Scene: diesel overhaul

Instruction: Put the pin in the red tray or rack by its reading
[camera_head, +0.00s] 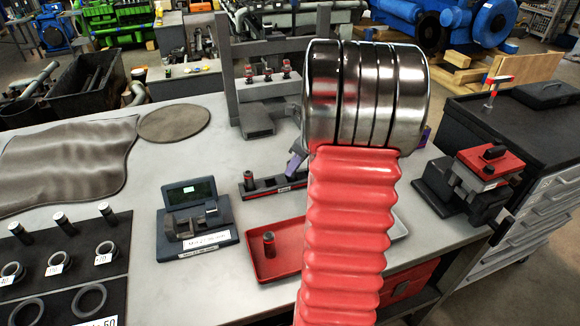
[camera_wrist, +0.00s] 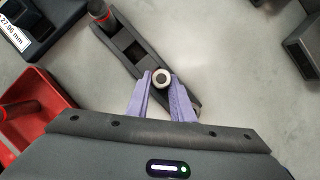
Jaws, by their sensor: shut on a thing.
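My gripper (camera_wrist: 162,92) has its purple fingers shut on a pin (camera_wrist: 162,77), seen end-on as a pale ring with a dark centre. The held pin is over the near end of the dark rack (camera_wrist: 134,52); I cannot tell whether it is seated. Another pin with a red band stands at the rack's far end (camera_wrist: 101,14). In the head view the rack (camera_head: 268,192) is partly hidden by my arm, and one purple finger (camera_head: 296,160) shows. The red tray (camera_head: 262,271) holds a dark pin with a red band (camera_head: 269,244).
A gauge with a lit, unreadable screen (camera_head: 188,192) stands left of the tray; a label by it in the wrist view ends in "27.96 mm" (camera_wrist: 12,33). A dark board with rings and pins (camera_head: 75,255) is at left. A red-topped fixture (camera_head: 480,175) is at right.

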